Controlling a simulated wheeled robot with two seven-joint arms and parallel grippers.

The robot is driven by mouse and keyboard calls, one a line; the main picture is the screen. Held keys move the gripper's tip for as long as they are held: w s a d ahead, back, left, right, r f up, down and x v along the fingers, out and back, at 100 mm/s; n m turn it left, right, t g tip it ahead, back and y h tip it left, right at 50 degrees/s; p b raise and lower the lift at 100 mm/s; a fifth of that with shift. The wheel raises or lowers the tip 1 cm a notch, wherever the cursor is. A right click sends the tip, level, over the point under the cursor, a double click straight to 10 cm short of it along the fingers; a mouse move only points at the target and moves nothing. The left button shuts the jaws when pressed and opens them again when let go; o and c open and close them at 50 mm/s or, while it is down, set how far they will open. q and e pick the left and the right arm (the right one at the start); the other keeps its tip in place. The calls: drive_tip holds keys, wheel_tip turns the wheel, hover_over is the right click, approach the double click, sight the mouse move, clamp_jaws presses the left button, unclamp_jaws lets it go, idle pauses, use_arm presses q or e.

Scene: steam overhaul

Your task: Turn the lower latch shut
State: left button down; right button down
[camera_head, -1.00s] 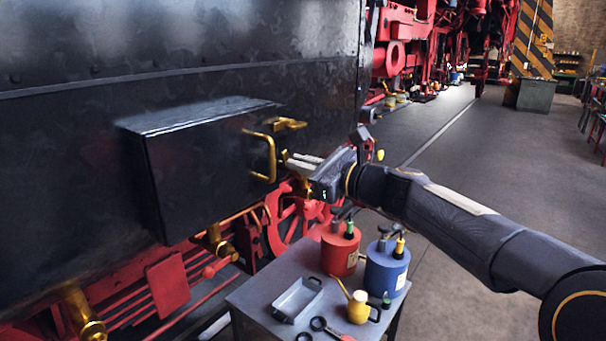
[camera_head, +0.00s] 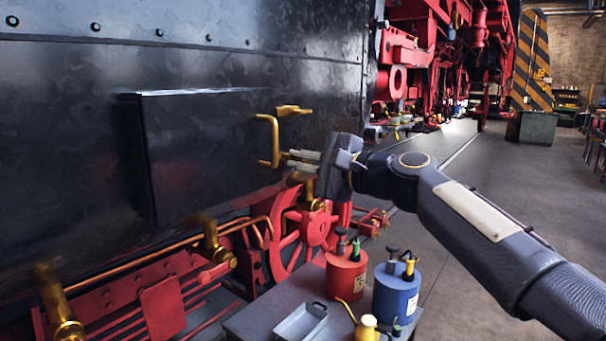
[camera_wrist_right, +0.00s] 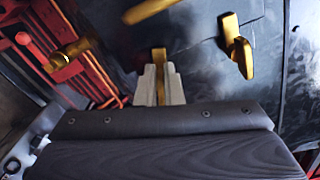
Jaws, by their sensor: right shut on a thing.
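The dark box (camera_head: 205,150) on the locomotive's side has a brass bow handle (camera_head: 274,142) on its front. The upper brass latch (camera_head: 294,110) sits to the right of the handle's top and points sideways; what seems to be the same latch shows in the wrist view (camera_wrist_right: 238,48). My right gripper (camera_head: 290,159) is at the box's right edge, below the upper latch. In the wrist view its pale fingers (camera_wrist_right: 160,85) are shut on the brass lower latch (camera_wrist_right: 159,60). The fingers hide most of this latch in the head view. My left gripper is out of view.
Below the gripper stands a grey table (camera_head: 255,320) with a red can (camera_head: 345,272), a blue can (camera_head: 395,295), a grey tray (camera_head: 301,322) and a yellow oiler (camera_head: 367,328). Brass fittings (camera_head: 215,244) and red wheels (camera_head: 318,228) lie under the box.

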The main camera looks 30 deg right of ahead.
drive_tip(key=shift+f+n+b, duration=0.25)
drive_tip(key=shift+n+b, duration=0.55)
drive_tip(key=shift+n, duration=0.25)
drive_tip(key=shift+f+n+b, duration=0.2)
drive_tip(key=shift+n+b, duration=0.55)
drive_tip(key=shift+n, duration=0.3)
drive_tip(key=c, duration=1.6)
unclamp_jaws()
drive_tip(key=shift+o, duration=0.2)
drive_tip(key=b+v, duration=0.1)
drive_tip(key=v, duration=0.7)
